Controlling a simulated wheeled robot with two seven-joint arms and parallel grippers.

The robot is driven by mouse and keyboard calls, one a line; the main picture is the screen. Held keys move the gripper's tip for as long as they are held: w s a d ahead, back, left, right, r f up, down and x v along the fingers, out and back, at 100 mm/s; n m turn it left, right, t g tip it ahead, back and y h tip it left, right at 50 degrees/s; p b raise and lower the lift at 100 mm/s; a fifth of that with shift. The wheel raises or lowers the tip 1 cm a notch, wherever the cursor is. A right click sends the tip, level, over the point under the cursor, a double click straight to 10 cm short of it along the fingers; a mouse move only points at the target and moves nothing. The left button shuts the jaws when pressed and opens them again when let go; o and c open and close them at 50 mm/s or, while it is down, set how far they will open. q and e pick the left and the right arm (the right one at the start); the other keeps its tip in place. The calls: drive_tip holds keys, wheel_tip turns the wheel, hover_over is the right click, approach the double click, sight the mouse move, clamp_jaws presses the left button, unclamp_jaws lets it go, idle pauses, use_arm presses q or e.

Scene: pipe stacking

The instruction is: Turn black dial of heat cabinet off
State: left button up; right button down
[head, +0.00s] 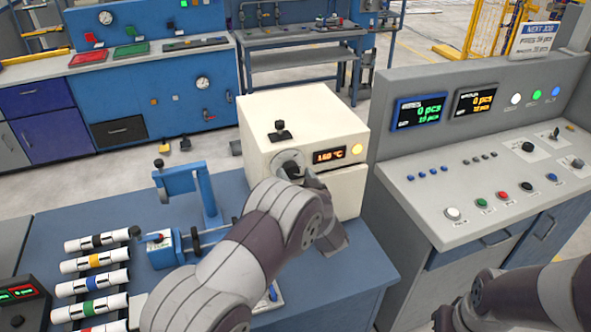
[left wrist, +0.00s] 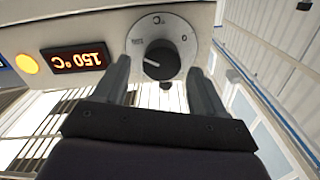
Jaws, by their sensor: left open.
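The heat cabinet (head: 262,107) is a cream box at the back of the blue table. Its front has a lit orange display (head: 330,155); in the left wrist view the display (left wrist: 79,58) appears upside down and reads 150 °C. The black dial (left wrist: 161,60) sits on a round pale scale plate (left wrist: 139,32), its white pointer toward the picture's left, away from the 0 mark at right. My left gripper (left wrist: 161,75) is open, one finger on each side of the dial; contact cannot be told. In the head view my left gripper (head: 302,174) largely hides the dial.
A black knob (head: 280,131) stands on the cabinet's top. A grey control console (head: 470,180) is close at right. A blue fixture (head: 205,195) and a rack of white pipes (head: 95,262) are at left. My right arm shows at lower right.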

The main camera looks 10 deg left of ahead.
use_arm(q)
drive_tip(key=shift+w+a, duration=0.45)
drive_tip(key=shift+a, duration=0.1)
drive_tip(key=shift+w+d, duration=0.1)
drive_tip(key=shift+d, duration=0.1)
drive_tip(key=c, duration=1.1)
drive_tip(key=shift+o, duration=0.2)
drive_tip(key=shift+f, duration=0.1)
